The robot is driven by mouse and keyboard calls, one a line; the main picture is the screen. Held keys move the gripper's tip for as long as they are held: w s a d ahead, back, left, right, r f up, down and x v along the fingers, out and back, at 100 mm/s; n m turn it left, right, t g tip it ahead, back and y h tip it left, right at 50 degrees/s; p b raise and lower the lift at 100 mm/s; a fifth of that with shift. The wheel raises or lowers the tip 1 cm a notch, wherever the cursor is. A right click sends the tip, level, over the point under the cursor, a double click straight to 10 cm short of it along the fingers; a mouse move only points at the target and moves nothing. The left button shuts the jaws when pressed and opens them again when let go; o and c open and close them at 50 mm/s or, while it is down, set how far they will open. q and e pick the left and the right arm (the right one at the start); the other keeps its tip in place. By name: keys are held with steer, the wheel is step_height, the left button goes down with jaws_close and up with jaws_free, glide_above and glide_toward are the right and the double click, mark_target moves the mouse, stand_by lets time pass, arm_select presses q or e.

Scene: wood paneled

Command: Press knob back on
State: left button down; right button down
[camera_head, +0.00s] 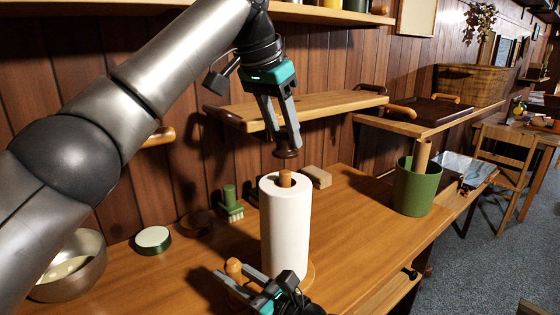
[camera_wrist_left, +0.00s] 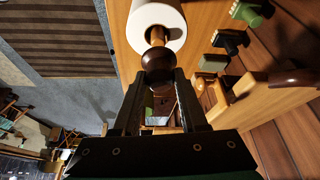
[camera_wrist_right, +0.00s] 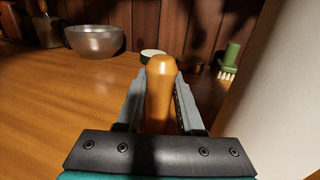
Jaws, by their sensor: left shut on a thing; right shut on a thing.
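My left gripper (camera_head: 287,142) is shut on a round dark brown knob (camera_head: 286,153), held a little above the wooden post (camera_head: 285,177) of the paper towel holder. The white paper roll (camera_head: 285,232) stands upright around that post on a wooden base (camera_head: 310,272). In the left wrist view the knob (camera_wrist_left: 158,69) sits between the fingertips, with the post (camera_wrist_left: 157,36) and roll (camera_wrist_left: 140,22) beyond it. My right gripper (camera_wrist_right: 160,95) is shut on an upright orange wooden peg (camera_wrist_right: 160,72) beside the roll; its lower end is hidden. In the head view the peg's top (camera_head: 233,266) also shows.
A metal bowl (camera_head: 88,280), a green tin with a pale lid (camera_head: 153,239) and a green brush (camera_head: 231,207) stand left of the roll. A wood block (camera_head: 316,176) lies behind it. A green pot (camera_head: 412,190) stands right. A wooden shelf (camera_head: 335,104) overhangs the back.

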mark_target(280, 148)
arm_select(q)
steer(key=shift+f, duration=1)
steer(key=shift+f, duration=0.1)
steer(key=shift+f, duration=0.8)
steer(key=shift+f, duration=0.55)
steer(key=shift+c, duration=1.8)
jaws_free()
steer(key=v, duration=1.2)
